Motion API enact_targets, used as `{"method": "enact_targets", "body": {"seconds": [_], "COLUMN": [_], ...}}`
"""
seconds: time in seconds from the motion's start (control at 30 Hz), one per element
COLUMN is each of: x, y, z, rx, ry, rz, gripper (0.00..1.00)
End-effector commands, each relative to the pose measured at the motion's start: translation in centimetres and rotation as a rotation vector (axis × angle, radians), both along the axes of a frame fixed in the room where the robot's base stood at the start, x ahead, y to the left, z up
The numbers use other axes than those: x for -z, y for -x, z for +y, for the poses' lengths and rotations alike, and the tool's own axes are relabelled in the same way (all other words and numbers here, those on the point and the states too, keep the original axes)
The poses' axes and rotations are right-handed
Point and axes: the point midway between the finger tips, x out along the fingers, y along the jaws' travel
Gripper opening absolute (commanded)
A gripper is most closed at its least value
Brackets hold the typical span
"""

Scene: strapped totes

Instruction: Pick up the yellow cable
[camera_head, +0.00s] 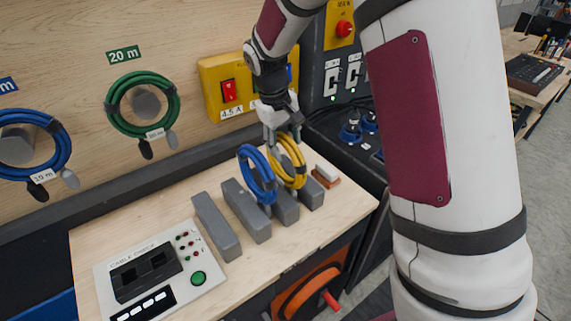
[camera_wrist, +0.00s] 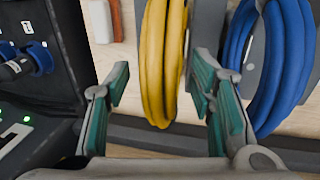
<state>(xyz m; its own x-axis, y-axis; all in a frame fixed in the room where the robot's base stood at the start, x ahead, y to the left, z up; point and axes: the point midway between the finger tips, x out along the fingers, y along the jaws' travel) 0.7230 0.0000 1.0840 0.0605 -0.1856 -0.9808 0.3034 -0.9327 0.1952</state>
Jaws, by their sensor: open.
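The yellow cable (camera_head: 290,162) is a coiled loop standing upright between grey blocks on the wooden bench. In the wrist view the yellow cable (camera_wrist: 163,60) runs down between my two fingers. My gripper (camera_head: 281,128) is over the top of the yellow coil in the head view. In the wrist view my gripper (camera_wrist: 160,90) is open, with a finger on each side of the cable and a gap on both sides. A blue cable coil (camera_head: 257,175) stands just left of the yellow one, and it shows close beyond the right finger (camera_wrist: 285,65) in the wrist view.
Grey divider blocks (camera_head: 215,226) stand in a row on the bench (camera_head: 172,205). A cable checker panel (camera_head: 160,272) lies at the front left. A black panel with blue connectors (camera_head: 350,131) stands at the right. A green coil (camera_head: 122,98) hangs on the wall.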

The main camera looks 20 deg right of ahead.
Motion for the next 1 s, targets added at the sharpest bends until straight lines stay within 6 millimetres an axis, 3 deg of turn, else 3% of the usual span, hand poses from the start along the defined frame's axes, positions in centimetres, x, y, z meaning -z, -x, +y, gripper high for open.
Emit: {"method": "enact_targets", "body": {"seconds": [0.17,0.37,0.4,0.77,1.0], "x": [0.0,0.0,0.0,-0.2,-2.7], "y": [0.0,0.0,0.0,-0.1,-0.2], "z": [0.0,0.0,0.0,0.0,0.0], "rx": [0.001,0.000,0.000,0.000,0.001], "ry": [0.000,0.000,0.000,0.000,-0.001], "rz": [0.000,0.000,0.000,-0.003,-0.007], "gripper": [0.47,0.02,0.00,0.00,0.00]}}
